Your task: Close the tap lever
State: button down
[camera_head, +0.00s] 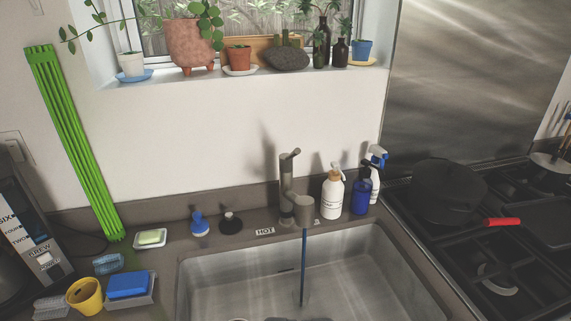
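The tap (287,190) stands behind the sink, upright, with its short lever (291,154) on top pointing up and to the right. The spout (304,208) faces forward over the sink (245,267). A thin blue stream of water (304,262) runs from the spout down into the basin. A label reading HOT (265,231) lies on the counter left of the tap base. My gripper is not visible in this view.
Soap and spray bottles (332,195) stand close right of the tap. Brushes (199,223), a soap dish (150,239), a yellow cup (85,296) and a blue sponge (128,285) sit left. A stove with a black pan (449,190) is at right. Potted plants (188,42) line the windowsill.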

aim_at(297, 151)
jog(key=z, duration=0.25)
jog(key=i, duration=1)
jog(key=u, duration=0.4)
